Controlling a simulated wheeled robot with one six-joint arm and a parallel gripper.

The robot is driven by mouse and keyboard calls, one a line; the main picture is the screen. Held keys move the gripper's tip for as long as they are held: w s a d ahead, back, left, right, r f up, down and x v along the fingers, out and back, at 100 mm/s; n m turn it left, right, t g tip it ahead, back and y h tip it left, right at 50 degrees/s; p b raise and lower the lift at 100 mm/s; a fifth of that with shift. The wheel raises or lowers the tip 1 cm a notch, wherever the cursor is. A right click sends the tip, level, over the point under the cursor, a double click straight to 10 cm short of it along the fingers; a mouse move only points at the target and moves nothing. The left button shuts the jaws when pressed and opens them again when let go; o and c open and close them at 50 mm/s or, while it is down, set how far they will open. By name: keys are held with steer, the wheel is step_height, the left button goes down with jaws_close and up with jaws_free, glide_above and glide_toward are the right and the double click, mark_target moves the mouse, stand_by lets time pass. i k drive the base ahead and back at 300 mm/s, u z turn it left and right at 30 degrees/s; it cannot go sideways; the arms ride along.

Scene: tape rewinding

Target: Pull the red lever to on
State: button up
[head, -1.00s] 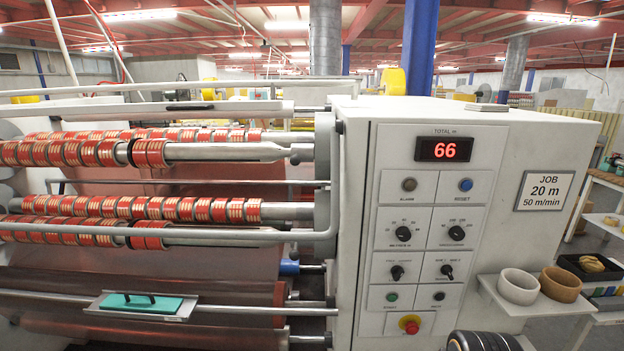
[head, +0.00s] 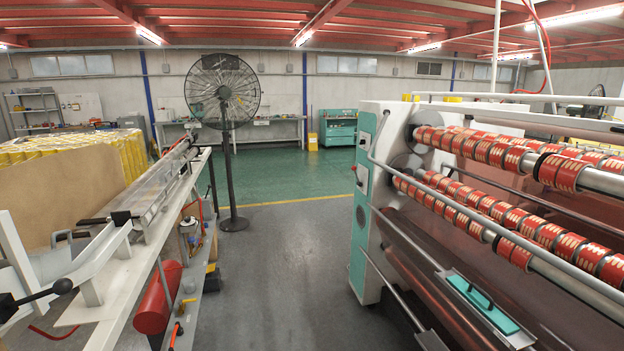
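My gripper is not in view. A small orange-red handle (head: 177,334) shows at the bottom of the left bench, just right of a red cylindrical tank (head: 158,298). I cannot tell for sure whether it is the red lever, nor its setting. A small switch box (head: 362,166) with a bit of red is on the end face of the rewinding machine (head: 368,235). It is too small to read.
Rolls of red tape (head: 475,147) sit on the machine's shafts at right. The grey aisle floor (head: 285,270) between them is clear.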

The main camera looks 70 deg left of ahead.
mark_target(354, 168)
steer(key=u, duration=2.1)
steer(key=i, duration=0.95)
steer(key=u, duration=0.3)
steer(key=i, duration=2.25)
steer(key=u, duration=0.35)
steer(key=i, duration=0.7)
steer(key=u, duration=0.1)
